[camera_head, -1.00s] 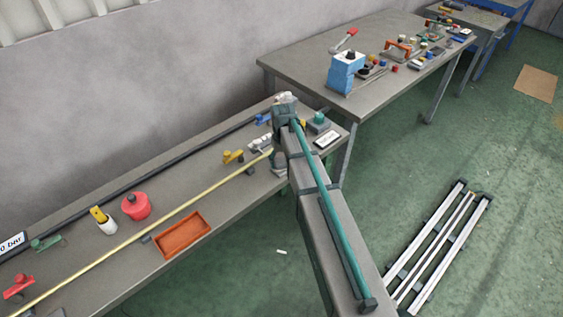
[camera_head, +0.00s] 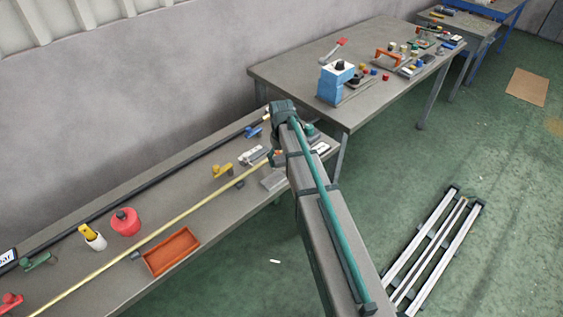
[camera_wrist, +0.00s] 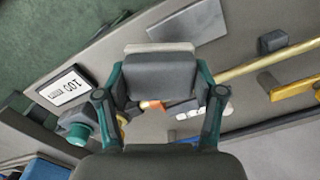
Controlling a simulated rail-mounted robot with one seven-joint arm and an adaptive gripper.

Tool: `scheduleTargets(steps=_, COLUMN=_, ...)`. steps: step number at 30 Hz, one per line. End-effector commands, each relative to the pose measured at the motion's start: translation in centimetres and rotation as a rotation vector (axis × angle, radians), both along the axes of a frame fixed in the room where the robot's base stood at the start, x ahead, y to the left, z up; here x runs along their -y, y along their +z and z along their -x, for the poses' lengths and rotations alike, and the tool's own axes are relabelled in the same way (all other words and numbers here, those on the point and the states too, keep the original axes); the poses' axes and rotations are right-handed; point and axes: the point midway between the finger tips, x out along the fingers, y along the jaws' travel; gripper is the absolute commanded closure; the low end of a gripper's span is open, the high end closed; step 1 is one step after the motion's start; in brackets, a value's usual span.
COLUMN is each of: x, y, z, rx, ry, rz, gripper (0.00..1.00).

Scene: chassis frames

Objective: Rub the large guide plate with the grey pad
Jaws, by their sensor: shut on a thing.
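My gripper (camera_wrist: 160,80) is shut on a dark grey block with a paler front edge, which looks like the grey pad (camera_wrist: 158,68). In the head view, my gripper is mostly hidden behind my arm, over the right end of the near bench. A flat grey plate (camera_wrist: 188,22), which looks like the large guide plate, lies near the bench's front edge. It also shows in the head view (camera_head: 272,180), just left of my arm. In the wrist view, the pad appears beside this plate. I cannot tell whether they touch.
A yellow rod (camera_head: 150,238) runs along the near bench, with an orange tray (camera_head: 172,251) in front of it. A card marked 100 (camera_wrist: 65,87) and a teal-topped item (camera_wrist: 78,132) stand near the gripper. A blue machine (camera_head: 330,88) stands on the farther table.

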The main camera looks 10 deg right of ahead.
Motion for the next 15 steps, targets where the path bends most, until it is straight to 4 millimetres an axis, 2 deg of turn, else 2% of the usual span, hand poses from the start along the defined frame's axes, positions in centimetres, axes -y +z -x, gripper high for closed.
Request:
scheduleTargets(steps=1, x=0.0, y=0.8, z=0.0, rx=0.000, ry=0.000, rz=0.000, gripper=0.76)
scheduleTargets(steps=9, x=0.0, y=3.0, z=0.0, rx=0.000, ry=0.000, rz=0.000, gripper=0.76)
scheduleTargets(steps=15, x=0.0, y=3.5, z=0.0, rx=0.000, ry=0.000, rz=0.000, gripper=0.76)
